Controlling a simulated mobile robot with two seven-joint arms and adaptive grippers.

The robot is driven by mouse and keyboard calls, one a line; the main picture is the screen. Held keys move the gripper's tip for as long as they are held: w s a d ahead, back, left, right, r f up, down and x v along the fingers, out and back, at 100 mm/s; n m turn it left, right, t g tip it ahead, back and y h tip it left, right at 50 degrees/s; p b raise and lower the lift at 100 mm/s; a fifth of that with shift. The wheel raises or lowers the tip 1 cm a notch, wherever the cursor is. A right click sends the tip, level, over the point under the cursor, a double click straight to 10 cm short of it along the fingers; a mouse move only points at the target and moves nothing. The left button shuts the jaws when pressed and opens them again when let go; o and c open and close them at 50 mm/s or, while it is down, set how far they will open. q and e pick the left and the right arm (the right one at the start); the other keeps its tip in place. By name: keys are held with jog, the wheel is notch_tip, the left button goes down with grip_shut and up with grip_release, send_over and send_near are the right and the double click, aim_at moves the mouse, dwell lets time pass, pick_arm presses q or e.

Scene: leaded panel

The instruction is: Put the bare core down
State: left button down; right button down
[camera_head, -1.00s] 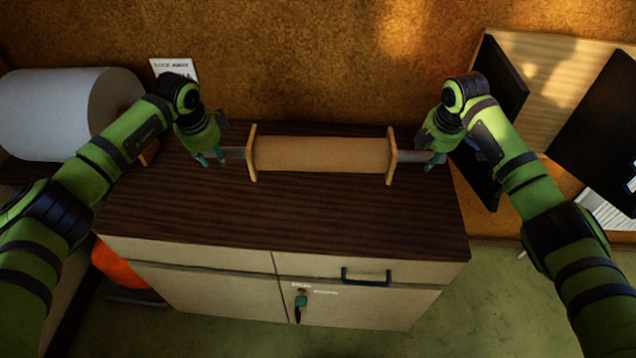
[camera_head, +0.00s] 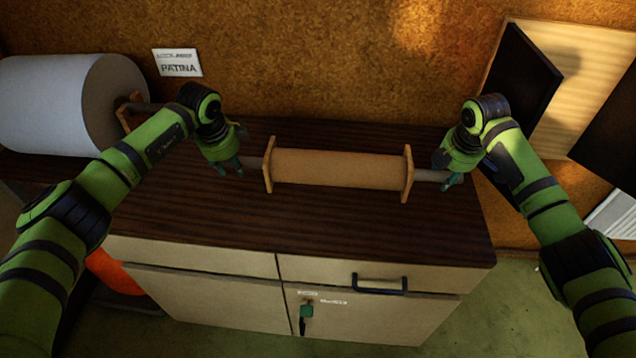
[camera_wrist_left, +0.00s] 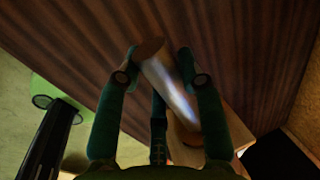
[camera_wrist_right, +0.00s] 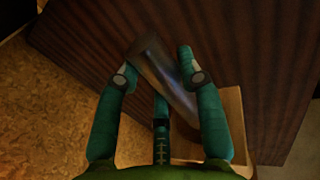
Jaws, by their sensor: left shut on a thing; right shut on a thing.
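The bare core (camera_head: 338,168) is a brown tube with a square wooden flange near each end and a grey metal rod sticking out of both ends. It lies level, left to right, over the dark wood cabinet top (camera_head: 330,225). My left gripper (camera_head: 232,168) is shut on the left rod end, which shows between its fingers in the left wrist view (camera_wrist_left: 168,82). My right gripper (camera_head: 448,182) is shut on the right rod end, also seen in the right wrist view (camera_wrist_right: 165,75). I cannot tell whether the flanges touch the top.
A big white roll (camera_head: 70,105) stands at the left on a wooden holder. A small PATINA sign (camera_head: 178,63) is on the cork wall. Dark panels (camera_head: 520,80) lean at the right. The front of the cabinet top is clear.

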pick_arm(q)
jog(key=shift+f, duration=0.1)
pick_arm(e)
jog(key=shift+f, duration=0.1)
